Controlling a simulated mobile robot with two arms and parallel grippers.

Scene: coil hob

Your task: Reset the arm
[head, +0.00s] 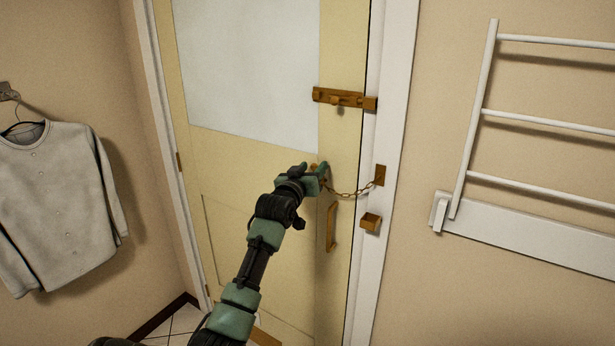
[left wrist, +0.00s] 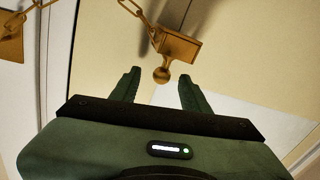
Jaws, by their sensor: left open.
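My left arm reaches up from the bottom of the head view to a cream door (head: 240,165). My left gripper (head: 318,172) is at the door's right side, by the door-side end of a brass chain (head: 352,192). In the left wrist view the left gripper (left wrist: 158,85) is open, its two fingers apart. A brass block with a round knob (left wrist: 162,74) lies just beyond and between the fingertips, and I see no grip on it. The chain (left wrist: 132,8) runs from this block toward a brass plate (left wrist: 10,40). My right gripper is not in view.
A brass sliding bolt (head: 342,98) sits above the chain, and a brass handle (head: 331,227) and a catch (head: 371,222) below. A white rack (head: 478,120) is on the right wall. A grey shirt (head: 58,200) hangs at left.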

